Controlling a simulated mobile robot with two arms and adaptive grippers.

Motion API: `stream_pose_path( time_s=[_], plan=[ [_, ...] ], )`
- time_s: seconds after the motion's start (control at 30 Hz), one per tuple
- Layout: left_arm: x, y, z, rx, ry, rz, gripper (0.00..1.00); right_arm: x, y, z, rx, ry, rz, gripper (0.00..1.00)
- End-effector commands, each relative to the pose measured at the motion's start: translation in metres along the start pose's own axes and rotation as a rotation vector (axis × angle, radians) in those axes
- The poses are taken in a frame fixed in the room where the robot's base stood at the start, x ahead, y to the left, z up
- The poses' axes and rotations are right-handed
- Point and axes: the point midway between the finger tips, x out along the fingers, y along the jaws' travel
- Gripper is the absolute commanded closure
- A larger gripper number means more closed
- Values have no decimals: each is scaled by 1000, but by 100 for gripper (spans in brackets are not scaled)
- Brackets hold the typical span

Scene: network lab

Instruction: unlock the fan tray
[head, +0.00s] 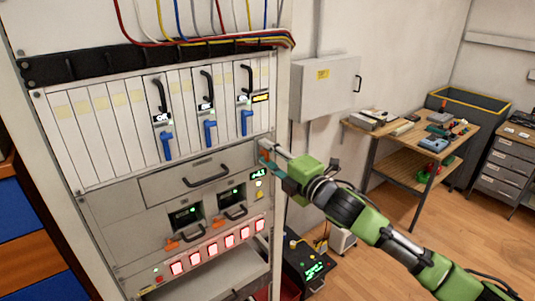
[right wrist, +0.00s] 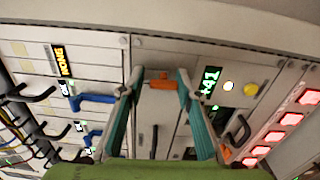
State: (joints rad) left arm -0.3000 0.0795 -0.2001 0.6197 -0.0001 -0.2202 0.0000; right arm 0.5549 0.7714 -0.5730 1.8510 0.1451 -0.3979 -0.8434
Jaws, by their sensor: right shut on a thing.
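The fan tray (head: 165,185) is the wide grey drawer front in the rack, below the row of cards, with a black bar handle (head: 208,178) across it. It looks closed. An orange latch (right wrist: 162,83) is at the tray's end in the right wrist view. My right gripper (head: 266,158) is at the right end of the tray front. In the right wrist view its two teal fingers (right wrist: 160,84) stand on either side of the orange latch and are shut on it. The contact itself is partly hidden by the fingers. My left gripper is not in view.
Cards with blue levers (head: 210,133) sit above the tray. Power units with small displays (head: 186,215) and a row of red-lit switches (head: 215,249) are below. A small green display (head: 258,174) is close under my gripper. A workbench (head: 415,135) stands at the right.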

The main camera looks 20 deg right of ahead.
Motion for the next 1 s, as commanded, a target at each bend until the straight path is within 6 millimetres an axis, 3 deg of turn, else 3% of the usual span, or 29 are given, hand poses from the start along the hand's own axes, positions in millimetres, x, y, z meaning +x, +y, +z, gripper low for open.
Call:
stream_pose_path(
  time_s=[0.03, 0.67, 0.7, 1.0],
  plan=[
    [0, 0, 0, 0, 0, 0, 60, -1, -14, -1, 20, -2, -25, 90],
    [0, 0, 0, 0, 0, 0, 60, -1, -14, -2, 62, -1, -26, 90],
    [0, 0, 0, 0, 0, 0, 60, -1, -14, -2, 62, -1, -25, 59],
    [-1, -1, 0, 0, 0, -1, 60, 0, -9, -1, 59, 0, -16, 58]
  ],
)
